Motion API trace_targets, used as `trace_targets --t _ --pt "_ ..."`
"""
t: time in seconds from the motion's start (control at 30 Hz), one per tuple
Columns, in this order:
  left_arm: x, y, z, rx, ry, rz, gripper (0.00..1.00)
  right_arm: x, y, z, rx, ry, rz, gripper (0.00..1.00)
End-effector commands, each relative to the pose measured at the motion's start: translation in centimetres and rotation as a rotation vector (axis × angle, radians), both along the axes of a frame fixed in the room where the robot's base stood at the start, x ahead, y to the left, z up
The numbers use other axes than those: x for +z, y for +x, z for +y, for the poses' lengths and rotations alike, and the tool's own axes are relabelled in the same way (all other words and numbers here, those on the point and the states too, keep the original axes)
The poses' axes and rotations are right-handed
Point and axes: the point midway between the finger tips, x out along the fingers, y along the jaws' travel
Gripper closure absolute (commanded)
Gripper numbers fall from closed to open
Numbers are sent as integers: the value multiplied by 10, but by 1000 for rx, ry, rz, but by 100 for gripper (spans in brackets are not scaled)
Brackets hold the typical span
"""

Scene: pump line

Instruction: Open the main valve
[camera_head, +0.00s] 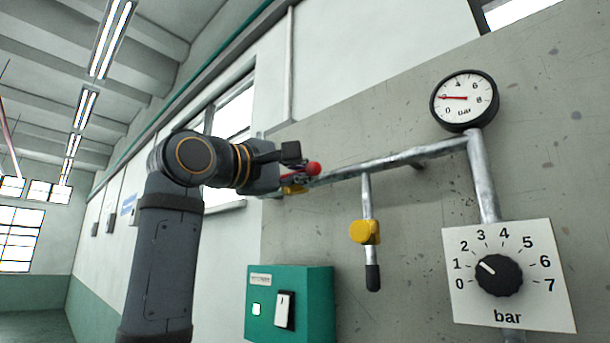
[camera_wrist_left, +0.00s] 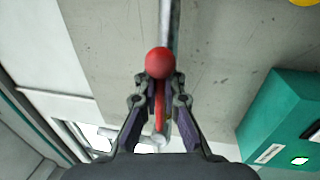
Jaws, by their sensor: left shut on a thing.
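The main valve's red lever (camera_wrist_left: 159,100) ends in a red ball knob (camera_wrist_left: 158,62), and the knob also shows in the head view (camera_head: 313,169). My left gripper (camera_head: 301,164) is at the left end of the horizontal pipe. In the wrist view, the fingers of my left gripper (camera_wrist_left: 158,88) are shut on the lever from both sides, just behind the knob. A yellow valve body (camera_head: 293,189) shows partly below the gripper in the head view; the gripper hides the rest. My right gripper is not in view.
A grey pipe (camera_head: 390,160) runs along the concrete wall to a pressure gauge (camera_head: 465,99). A second yellow valve (camera_head: 365,232) with a black handle hangs below it. A dial knob (camera_head: 498,275) points between 1 and 2. A green box (camera_head: 317,300) is lower down.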

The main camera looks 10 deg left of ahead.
Motion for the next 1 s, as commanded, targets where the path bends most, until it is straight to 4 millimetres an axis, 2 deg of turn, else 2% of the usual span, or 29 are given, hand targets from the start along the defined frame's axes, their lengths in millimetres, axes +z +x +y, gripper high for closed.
trace_targets --t 0.37,0.4,0.57,0.87,1.0 --pt "1 -1 0 1 -4 -1 100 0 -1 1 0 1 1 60" --pt "1 -1 1 1 -3 -2 89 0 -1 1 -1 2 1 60" --pt "1 -1 0 1 -3 -2 68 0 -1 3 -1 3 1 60" --pt "1 -1 1 1 -3 -2 68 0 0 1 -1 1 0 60" --pt "-2 -15 13 3 -3 -4 68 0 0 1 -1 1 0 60"
